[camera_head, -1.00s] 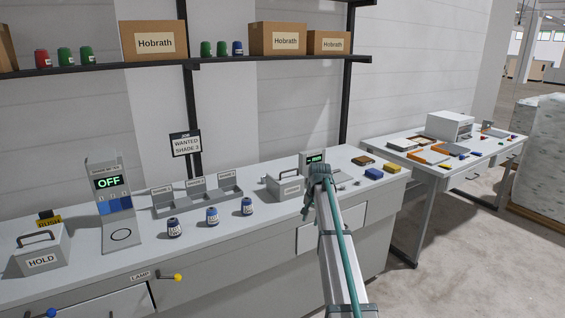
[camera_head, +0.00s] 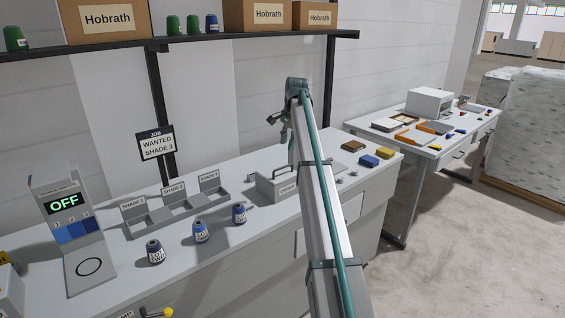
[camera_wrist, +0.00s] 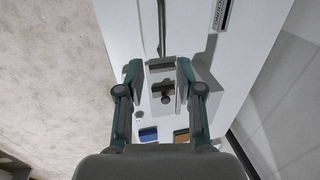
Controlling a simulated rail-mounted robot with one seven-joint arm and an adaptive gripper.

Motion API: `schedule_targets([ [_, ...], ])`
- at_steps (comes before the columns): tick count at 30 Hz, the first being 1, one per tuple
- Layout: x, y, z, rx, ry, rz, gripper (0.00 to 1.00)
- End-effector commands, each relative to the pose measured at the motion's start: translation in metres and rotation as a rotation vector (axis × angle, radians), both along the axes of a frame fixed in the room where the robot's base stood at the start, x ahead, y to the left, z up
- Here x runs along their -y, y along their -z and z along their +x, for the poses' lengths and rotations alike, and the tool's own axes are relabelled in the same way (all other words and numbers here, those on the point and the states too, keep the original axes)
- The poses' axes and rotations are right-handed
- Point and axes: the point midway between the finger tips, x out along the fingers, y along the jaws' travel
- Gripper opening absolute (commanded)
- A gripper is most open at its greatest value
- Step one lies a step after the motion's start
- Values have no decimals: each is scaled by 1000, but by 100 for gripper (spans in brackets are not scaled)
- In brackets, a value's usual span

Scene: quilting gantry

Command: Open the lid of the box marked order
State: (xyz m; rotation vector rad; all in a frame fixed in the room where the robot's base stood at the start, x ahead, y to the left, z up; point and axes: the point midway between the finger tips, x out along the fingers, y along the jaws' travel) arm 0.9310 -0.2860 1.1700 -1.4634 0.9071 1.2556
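The grey box (camera_head: 268,190) with a dark bar handle on its lid stands on the long bench. Its front label is too small to read surely and partly covered by my arm. Its lid looks shut. My gripper (camera_head: 279,122) hangs in the air above the box, apart from it. In the wrist view my gripper (camera_wrist: 158,78) is open, its two fingers wide apart with nothing held. A dark bar (camera_wrist: 161,28), perhaps the box's handle, shows beyond the fingertips.
A shelf (camera_head: 180,42) with cartons runs above. A second table (camera_head: 430,150) stands at the back right.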

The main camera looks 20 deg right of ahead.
Motion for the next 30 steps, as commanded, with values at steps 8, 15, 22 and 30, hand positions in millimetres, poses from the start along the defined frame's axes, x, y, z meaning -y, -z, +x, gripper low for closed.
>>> schedule_targets([
  [8,-3,33,6,-2,2,1,36],
  [15,-5,73,14,-2,1,1,36],
  [22,-6,98,19,-1,0,0,36],
  [30,-6,104,21,1,0,-1,36],
])
